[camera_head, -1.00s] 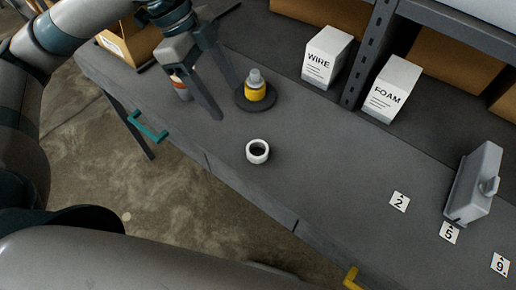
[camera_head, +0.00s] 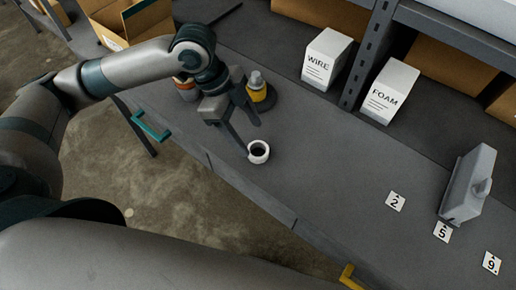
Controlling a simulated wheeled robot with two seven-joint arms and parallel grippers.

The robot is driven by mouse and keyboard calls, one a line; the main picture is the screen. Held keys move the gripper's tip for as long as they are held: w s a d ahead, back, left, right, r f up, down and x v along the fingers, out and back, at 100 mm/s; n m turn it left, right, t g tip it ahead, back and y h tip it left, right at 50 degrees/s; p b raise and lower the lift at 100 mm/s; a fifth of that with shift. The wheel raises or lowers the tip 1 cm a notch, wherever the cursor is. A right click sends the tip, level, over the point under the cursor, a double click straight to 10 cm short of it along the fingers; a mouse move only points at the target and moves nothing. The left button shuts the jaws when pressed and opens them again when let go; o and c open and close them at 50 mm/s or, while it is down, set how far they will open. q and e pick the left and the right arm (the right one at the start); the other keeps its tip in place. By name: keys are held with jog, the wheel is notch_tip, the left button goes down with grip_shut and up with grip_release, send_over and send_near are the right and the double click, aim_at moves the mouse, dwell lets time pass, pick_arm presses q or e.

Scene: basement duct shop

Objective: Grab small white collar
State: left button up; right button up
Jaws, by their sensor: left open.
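The small white collar (camera_head: 267,153) is a short ring lying on the grey bench top, its dark hole facing up. My left gripper (camera_head: 252,138) is open, with its two fingers spread and pointing down toward the collar. One fingertip is right at the collar's left rim; the other is a little behind it. I cannot tell whether the near finger touches the ring. My right gripper is not in view.
A yellow bottle with a grey cap (camera_head: 259,92) stands just behind my fingers. White boxes marked WIRE (camera_head: 325,60) and FOAM (camera_head: 390,92) stand farther back. A grey metal object (camera_head: 468,185) and number cards (camera_head: 396,201) are at right. Bench around the collar's right is clear.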

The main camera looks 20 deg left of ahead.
aim_at(260, 155)
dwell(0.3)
pick_arm(q)
jog(key=p+x, duration=0.1)
jog(key=x, duration=0.1)
jog(key=p+x, duration=0.1)
jog(key=x, duration=0.1)
jog(key=shift+s+d, duration=0.1)
jog(key=shift+s, duration=0.3)
jog(key=shift+d+f, duration=0.1)
jog(key=shift+f, duration=0.45)
jog(key=c, duration=1.1)
